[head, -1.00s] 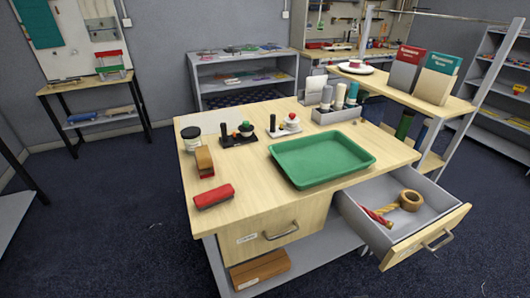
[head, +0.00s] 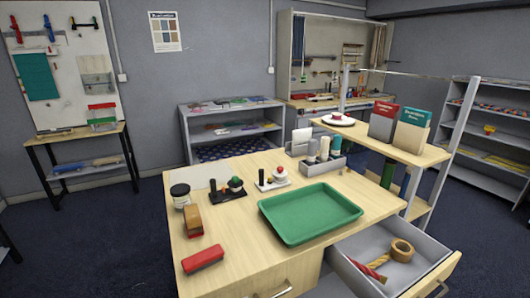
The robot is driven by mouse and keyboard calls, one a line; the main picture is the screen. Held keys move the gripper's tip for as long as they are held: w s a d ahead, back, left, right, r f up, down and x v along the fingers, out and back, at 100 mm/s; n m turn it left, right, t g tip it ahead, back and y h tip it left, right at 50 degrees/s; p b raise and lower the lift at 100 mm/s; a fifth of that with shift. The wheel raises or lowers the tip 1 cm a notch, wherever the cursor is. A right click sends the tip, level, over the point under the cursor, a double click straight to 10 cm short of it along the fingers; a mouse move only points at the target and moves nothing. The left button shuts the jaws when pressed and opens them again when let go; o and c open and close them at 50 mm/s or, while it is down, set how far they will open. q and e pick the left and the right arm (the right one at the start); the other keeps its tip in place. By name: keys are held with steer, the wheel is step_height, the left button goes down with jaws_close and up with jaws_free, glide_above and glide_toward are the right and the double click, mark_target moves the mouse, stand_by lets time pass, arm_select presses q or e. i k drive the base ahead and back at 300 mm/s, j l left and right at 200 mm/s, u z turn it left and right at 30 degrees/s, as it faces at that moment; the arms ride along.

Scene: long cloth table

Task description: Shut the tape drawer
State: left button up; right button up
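The open drawer (head: 353,259) sticks out from the front right of the wooden table (head: 231,270). It holds a tan roll of tape (head: 401,250) and a red and tan twisted item (head: 370,272). Its wooden front panel (head: 446,270) has a metal handle (head: 439,290), partly cut off by the bottom edge of the head view. A second drawer's handle (head: 283,292) shows at the bottom edge, left of the open drawer. Neither of my grippers is in view.
On the tabletop are a green tray (head: 310,213), a red stapler-like item (head: 203,259), a wooden-backed brush (head: 193,220), a lidded jar (head: 180,195), black and white stamp stands and a grey organizer (head: 325,165). A shelf unit (head: 425,157) stands at the right.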

mark_target(432, 263)
steer(key=z, duration=1.55)
